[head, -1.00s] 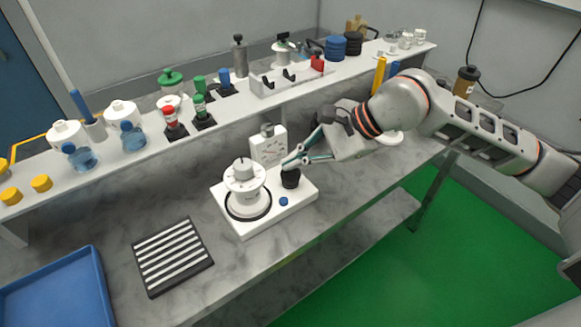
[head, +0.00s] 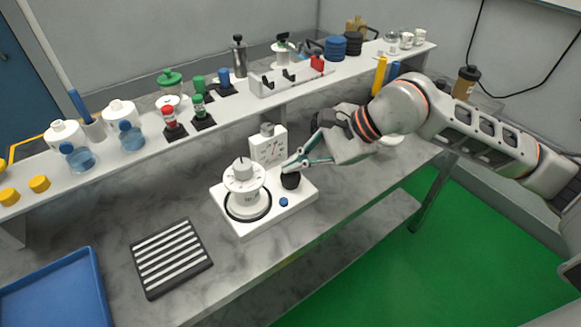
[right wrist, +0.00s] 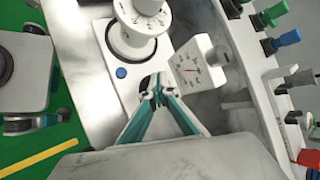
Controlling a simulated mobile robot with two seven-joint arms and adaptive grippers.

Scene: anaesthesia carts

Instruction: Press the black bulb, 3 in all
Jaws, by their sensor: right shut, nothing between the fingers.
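The black bulb (head: 290,181) stands on the white base plate (head: 246,227), to the right of the white dial unit (head: 244,178). My right gripper (head: 287,168) is shut and empty, with its fingertips at the top of the bulb. In the right wrist view the shut fingertips (right wrist: 158,92) cover most of the bulb (right wrist: 147,82); only dark edges show. I cannot tell whether they touch it or how far it is pressed. A white gauge box (head: 268,147) with a dial face stands behind the bulb. My left gripper is out of view.
A small blue button (head: 283,202) sits in front of the bulb on the base plate. A striped rack (head: 172,258) and a blue tray (head: 58,290) are at left. A raised shelf (head: 240,100) with bottles runs behind. The front right of the bench is clear.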

